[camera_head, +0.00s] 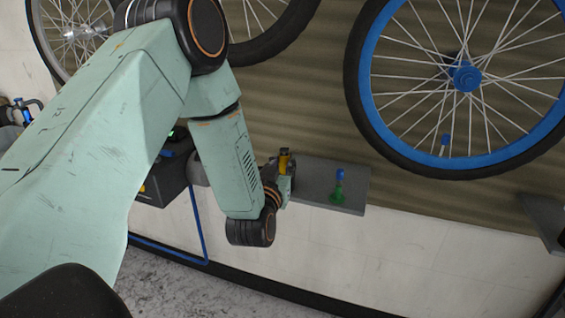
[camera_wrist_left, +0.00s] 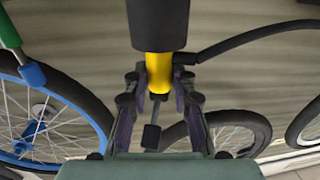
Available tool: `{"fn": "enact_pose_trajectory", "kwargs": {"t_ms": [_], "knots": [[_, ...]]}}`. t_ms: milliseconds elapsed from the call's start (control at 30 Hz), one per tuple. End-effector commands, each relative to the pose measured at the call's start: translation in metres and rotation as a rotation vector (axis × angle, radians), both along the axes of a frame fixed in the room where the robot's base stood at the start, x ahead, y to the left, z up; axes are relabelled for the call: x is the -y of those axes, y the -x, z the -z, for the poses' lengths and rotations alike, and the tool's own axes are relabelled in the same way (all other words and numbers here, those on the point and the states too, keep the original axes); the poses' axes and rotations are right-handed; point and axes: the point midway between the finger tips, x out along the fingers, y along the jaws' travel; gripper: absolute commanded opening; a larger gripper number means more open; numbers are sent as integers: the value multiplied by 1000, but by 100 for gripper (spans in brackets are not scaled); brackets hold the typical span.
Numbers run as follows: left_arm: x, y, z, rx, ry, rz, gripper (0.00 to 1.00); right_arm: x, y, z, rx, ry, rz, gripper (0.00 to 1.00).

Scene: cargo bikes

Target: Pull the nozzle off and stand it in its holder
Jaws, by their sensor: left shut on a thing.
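My left gripper (camera_head: 285,176) is at the left end of a grey wall shelf in the head view, partly hidden behind my own wrist. In the left wrist view its two fingers (camera_wrist_left: 158,103) are shut on the yellow body of the nozzle (camera_wrist_left: 159,66). A wide black part joins the yellow body, and a black hose runs off to the right. In the head view the nozzle (camera_head: 284,161) shows as a small yellow and black upright piece. I cannot tell whether it is still attached to anything. I cannot make out its holder. My right gripper is not in view.
A green and blue piece (camera_head: 338,187) stands on the grey shelf (camera_head: 313,180), right of my gripper. A blue-rimmed wheel (camera_head: 466,76) hangs above right. A dark box (camera_head: 167,178) is behind my arm. A blue pipe (camera_head: 198,225) runs along the wall below. The floor is clear.

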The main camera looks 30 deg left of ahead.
Motion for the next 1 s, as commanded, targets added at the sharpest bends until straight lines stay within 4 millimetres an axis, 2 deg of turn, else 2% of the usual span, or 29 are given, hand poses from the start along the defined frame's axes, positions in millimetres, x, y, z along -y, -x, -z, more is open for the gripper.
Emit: {"fn": "enact_pose_trajectory", "kwargs": {"t_ms": [167,200,500,700,800,1000], "knots": [[0,0,0,2,-1,0,0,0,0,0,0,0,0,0],[0,0,0,2,-1,0,26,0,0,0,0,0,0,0],[0,0,0,1,0,0,51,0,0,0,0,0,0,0],[0,0,0,1,0,0,51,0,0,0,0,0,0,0],[0,0,0,-1,0,0,57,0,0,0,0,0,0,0],[0,0,0,0,0,0,57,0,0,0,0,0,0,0]]}}
